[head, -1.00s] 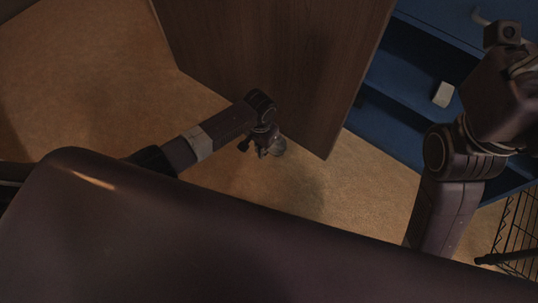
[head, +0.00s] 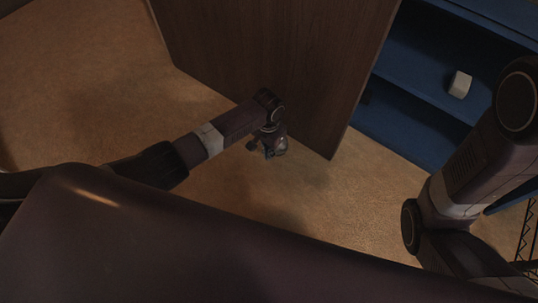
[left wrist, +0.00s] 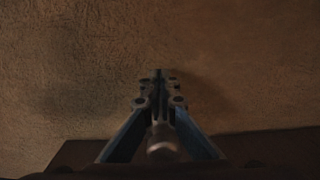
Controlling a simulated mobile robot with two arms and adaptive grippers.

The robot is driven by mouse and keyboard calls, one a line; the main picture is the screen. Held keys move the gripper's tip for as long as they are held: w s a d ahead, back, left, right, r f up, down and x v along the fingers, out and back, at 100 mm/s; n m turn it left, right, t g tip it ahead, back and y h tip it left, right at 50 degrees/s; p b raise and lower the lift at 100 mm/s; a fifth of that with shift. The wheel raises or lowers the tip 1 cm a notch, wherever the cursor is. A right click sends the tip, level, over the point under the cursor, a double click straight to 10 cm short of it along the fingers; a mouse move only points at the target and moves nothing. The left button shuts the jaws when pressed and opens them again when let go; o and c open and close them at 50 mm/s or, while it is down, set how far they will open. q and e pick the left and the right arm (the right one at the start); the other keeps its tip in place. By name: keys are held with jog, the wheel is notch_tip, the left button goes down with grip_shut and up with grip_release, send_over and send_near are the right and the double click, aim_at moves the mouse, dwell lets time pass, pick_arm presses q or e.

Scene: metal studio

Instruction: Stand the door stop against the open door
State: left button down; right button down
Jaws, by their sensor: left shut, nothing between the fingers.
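The brown wooden door (head: 265,55) stands open in the upper middle of the head view, its lower edge over the tan floor. My left gripper (head: 267,152) points down just in front of that edge. It is shut and empty; its closed fingers (left wrist: 158,78) show in the left wrist view over bare floor. A small greyish patch (head: 281,144) beside the gripper, close to the door, may be the door stop. It is mostly hidden by the gripper, so I cannot tell its shape or whether it touches the door. My right gripper is out of view.
A blue shelf unit (head: 415,118) stands to the right of the door, with a small white block (head: 460,84) on it. A black wire rack (head: 527,235) is at the right edge. The floor (head: 90,90) left of the door is clear.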

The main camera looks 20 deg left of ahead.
pick_arm(q)
jog(key=shift+w, duration=0.15)
jog(key=shift+d, duration=0.1)
jog(key=shift+w+d+r, duration=0.1)
jog(key=shift+w+d, duration=0.05)
jog(key=shift+w, duration=0.45)
jog(key=shift+w+d, duration=0.1)
jog(key=shift+w, duration=0.15)
jog(key=shift+w+d, duration=0.1)
jog(key=shift+w, duration=0.1)
